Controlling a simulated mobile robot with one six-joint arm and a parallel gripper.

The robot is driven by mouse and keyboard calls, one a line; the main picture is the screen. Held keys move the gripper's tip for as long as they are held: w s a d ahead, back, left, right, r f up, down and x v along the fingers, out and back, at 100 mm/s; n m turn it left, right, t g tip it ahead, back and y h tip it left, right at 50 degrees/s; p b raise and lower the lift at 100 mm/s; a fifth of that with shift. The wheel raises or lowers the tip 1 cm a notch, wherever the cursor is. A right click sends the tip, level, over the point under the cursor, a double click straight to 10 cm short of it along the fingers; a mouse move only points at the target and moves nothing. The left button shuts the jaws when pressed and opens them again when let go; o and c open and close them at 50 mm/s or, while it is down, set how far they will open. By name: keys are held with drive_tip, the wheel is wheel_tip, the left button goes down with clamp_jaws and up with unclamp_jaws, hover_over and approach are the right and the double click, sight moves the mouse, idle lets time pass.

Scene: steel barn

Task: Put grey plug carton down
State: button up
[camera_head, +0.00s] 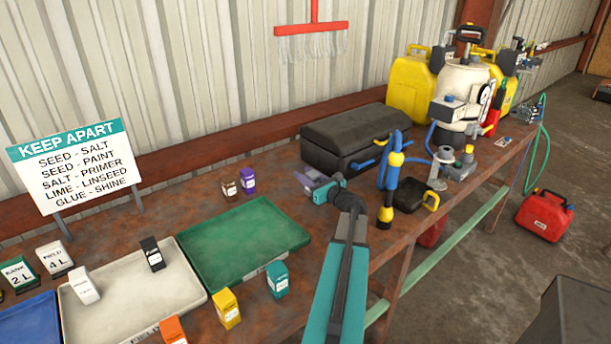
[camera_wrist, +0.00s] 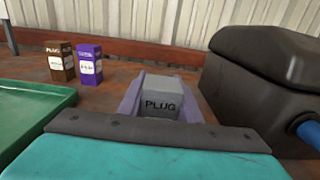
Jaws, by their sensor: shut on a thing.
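The grey plug carton (camera_wrist: 160,100) sits between the two purple fingers of my gripper (camera_wrist: 160,98) in the wrist view, with "PLUG" printed on its face. In the head view my gripper (camera_head: 312,181) is shut on it over the bench, between the small cartons and the black case; the carton is hard to make out there. I cannot tell whether its base touches the bench. A brown carton (camera_head: 229,189), marked as plug in the wrist view (camera_wrist: 61,62), and a purple carton (camera_head: 248,181) stand to the left, apart from my gripper.
A black case (camera_head: 352,136) stands close on the right. A green tray (camera_head: 243,240) is empty at the left; a pale tray (camera_head: 130,292) holds a white and a black carton. Yellow, teal and orange cartons stand in front. A "KEEP APART" sign (camera_head: 75,165) stands behind.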

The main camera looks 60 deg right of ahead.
drive_tip(key=shift+f, duration=0.35)
drive_tip(key=o, duration=1.1)
drive_tip(key=shift+r, duration=0.15)
drive_tip(key=shift+r, duration=0.1)
drive_tip(key=b+v, duration=0.2)
drive_tip(key=v, duration=1)
drive_tip(key=shift+o, duration=0.3)
